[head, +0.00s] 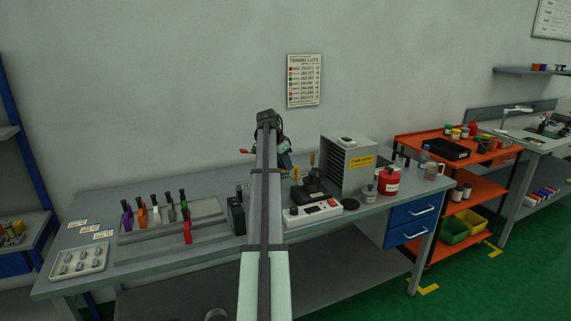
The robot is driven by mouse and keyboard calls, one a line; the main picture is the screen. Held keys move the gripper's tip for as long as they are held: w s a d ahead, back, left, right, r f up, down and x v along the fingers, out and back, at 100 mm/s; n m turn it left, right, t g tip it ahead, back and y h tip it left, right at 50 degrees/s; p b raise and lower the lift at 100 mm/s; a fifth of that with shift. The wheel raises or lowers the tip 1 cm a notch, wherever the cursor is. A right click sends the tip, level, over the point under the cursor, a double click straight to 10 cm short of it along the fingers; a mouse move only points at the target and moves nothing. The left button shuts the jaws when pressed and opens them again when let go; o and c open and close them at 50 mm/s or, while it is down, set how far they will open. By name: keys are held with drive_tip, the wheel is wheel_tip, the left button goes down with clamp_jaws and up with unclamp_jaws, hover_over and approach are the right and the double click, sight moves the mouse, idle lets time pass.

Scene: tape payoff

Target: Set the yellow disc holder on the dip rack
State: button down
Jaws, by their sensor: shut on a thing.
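My arm rises through the middle of the head view and bends down over the bench. My gripper (285,160) is small, dark and partly covered by my arm, in front of the wall. A red one (187,232) stands in front. I cannot tell which thing is the dip rack.
Right of my arm are a white device (300,217), a grey cabinet (337,163) and a red can (388,182). A black block (236,215) stands left of my arm. A tray of small parts (79,262) lies at the left. The front left bench strip is clear.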

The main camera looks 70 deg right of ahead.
drive_tip(key=shift+f, duration=0.25)
drive_tip(key=shift+c, duration=1.6)
unclamp_jaws()
drive_tip(key=shift+r, duration=0.15)
drive_tip(key=shift+r, duration=3.4)
drive_tip(key=shift+w+f, duration=0.1)
